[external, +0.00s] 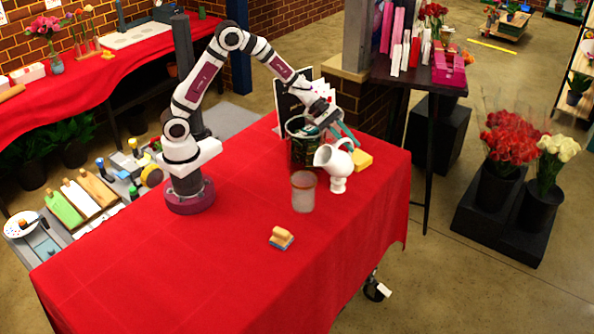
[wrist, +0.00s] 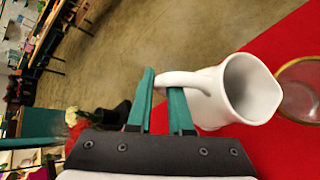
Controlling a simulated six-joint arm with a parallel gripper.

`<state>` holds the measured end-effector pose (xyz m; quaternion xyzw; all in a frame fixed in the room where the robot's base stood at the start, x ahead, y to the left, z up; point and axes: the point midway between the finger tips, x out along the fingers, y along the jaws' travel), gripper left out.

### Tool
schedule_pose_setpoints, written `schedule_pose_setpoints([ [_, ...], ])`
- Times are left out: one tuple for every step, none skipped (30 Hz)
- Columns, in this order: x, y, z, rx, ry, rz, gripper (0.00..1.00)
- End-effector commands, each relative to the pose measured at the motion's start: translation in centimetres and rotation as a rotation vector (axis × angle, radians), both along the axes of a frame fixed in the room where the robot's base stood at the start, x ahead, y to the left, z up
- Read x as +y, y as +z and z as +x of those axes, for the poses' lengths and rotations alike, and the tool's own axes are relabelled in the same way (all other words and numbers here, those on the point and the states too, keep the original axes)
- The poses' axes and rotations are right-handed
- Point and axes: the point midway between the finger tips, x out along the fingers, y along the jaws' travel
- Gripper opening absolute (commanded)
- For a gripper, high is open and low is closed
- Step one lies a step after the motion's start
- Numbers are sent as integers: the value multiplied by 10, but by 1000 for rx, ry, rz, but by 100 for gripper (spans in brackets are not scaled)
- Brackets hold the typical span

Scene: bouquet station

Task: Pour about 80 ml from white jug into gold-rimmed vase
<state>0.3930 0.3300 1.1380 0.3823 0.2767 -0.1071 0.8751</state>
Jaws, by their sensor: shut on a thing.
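The white jug (external: 338,161) is in the air above the red table, tilted with its mouth toward the vase on its left. My gripper (external: 346,137) is shut on the jug's handle. In the wrist view, the green fingers (wrist: 163,100) sit on either side of the handle of the jug (wrist: 245,92), and its open mouth faces right. The gold-rimmed vase (external: 303,194) stands upright on the table, below and left of the jug's mouth. Its rim also shows at the right edge of the wrist view (wrist: 284,72). No stream is visible, and I cannot tell the liquid levels.
A dark glass container (external: 300,153) stands just behind the vase and jug. A yellow block (external: 362,160) lies right of the jug. A wooden-handled brush (external: 281,237) lies nearer the front. The front and left of the red table (external: 180,275) are clear.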

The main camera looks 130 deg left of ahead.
Motion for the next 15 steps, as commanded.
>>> schedule_pose_setpoints([
  [4,0,2,12,2,-18,0],
  [6,0,3,23,3,-36,0],
  [8,-1,5,39,2,-64,0],
  [11,-1,6,54,3,-85,0],
  [14,-3,8,67,2,-108,0],
  [18,-4,11,85,2,-137,0],
  [21,-5,13,98,1,-160,0],
  [24,-6,15,112,0,-184,0],
  [28,-7,18,130,-1,-215,0],
  [30,-9,20,145,-2,-242,0],
  [33,-10,22,162,-3,-268,0],
  [36,-12,24,179,-5,-302,0],
  [38,-14,26,196,-7,-327,0],
  [40,-18,28,210,-9,-355,0],
  [42,-25,30,230,-12,-391,0],
])
